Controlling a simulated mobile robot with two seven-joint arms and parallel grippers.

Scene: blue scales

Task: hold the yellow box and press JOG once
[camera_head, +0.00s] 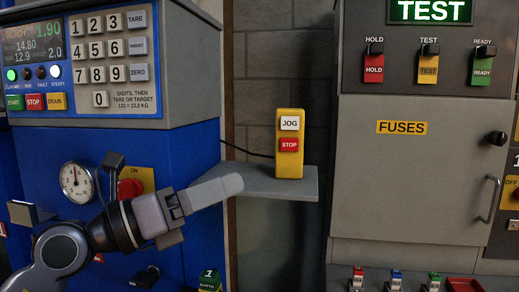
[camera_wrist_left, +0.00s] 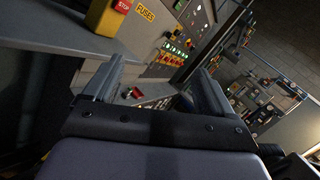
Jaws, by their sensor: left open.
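The yellow box (camera_head: 290,163) stands upright on a small grey shelf (camera_head: 262,176). It has a white JOG button (camera_head: 290,123) above a red STOP button (camera_head: 289,145). My left gripper (camera_head: 232,185) is left of the box and slightly lower, near the shelf's left end, apart from the box. In the left wrist view its two fingers (camera_wrist_left: 158,78) are spread with nothing between them. There the yellow box (camera_wrist_left: 106,19) shows at the upper left, cut by the frame edge, with its JOG button out of view. My right gripper is not in view.
A blue cabinet with a keypad panel (camera_head: 108,50) is at the left, with a gauge (camera_head: 77,182) and a red knob (camera_head: 130,188). A grey cabinet (camera_head: 420,180) with switches stands right of the shelf. A black cable (camera_head: 245,150) runs behind the box.

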